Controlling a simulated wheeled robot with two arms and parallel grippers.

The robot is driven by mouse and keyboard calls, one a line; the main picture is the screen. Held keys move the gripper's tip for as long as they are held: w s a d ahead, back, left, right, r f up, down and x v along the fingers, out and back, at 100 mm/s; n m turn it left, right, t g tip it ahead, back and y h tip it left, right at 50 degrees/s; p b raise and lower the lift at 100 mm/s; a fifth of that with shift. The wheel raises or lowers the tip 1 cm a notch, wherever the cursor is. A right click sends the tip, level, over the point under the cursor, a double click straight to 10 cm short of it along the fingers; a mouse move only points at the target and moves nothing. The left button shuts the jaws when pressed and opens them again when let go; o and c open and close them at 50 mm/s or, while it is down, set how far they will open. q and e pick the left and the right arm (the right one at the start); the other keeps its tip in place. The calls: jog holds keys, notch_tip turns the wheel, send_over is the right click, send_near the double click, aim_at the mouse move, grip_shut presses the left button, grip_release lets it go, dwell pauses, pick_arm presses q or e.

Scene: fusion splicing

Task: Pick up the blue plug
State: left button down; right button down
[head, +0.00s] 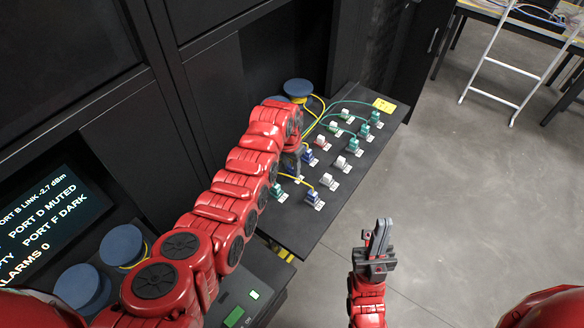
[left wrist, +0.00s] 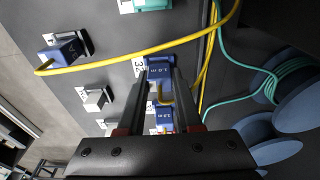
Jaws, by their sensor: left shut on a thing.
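My left gripper (left wrist: 160,76) is shut on a blue plug (left wrist: 158,71) in the left wrist view, with one finger on each side of it. The plug stands at a port on the dark panel (head: 330,205), and a yellow cable shows below it. I cannot tell whether it is still seated. A second blue plug (left wrist: 164,114) lies between the fingers nearer the wrist. A third blue plug (left wrist: 66,50) with a yellow cable is at the upper left. In the head view my left arm largely hides its gripper. My right gripper (head: 376,242) is over the floor, away from the panel.
Green plugs (head: 352,145) and white plugs (head: 334,184) stand in rows on the panel. A yellow cable (left wrist: 130,60) crosses close by the fingers. Green cable and blue spools (left wrist: 272,152) are at the right of the wrist view. Open floor lies right of the panel.

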aim_at(292, 167)
pick_arm(q)
jog(key=shift+r+b, duration=0.4)
notch_tip(292, 167, up, 2)
jog(key=shift+r+b, duration=0.15)
jog(key=shift+b, duration=0.8)
jog(key=shift+s+d, duration=0.15)
jog(key=shift+s, duration=0.45)
jog(key=shift+s+d, duration=0.15)
jog(key=shift+s, duration=0.45)
jog(key=s+p, duration=0.1)
jog(key=s+r+p, duration=0.1)
jog(key=s+p, duration=0.3)
jog(key=shift+d+r, duration=0.35)
jog(key=s+p, duration=0.1)
jog(key=s, duration=0.1)
jog(key=s+p, duration=0.1)
jog(key=s, duration=0.2)
jog(key=s+d+p, duration=0.1)
jog(key=s, duration=0.1)
jog(key=shift+s+d, duration=0.1)
jog(key=shift+s, duration=0.6)
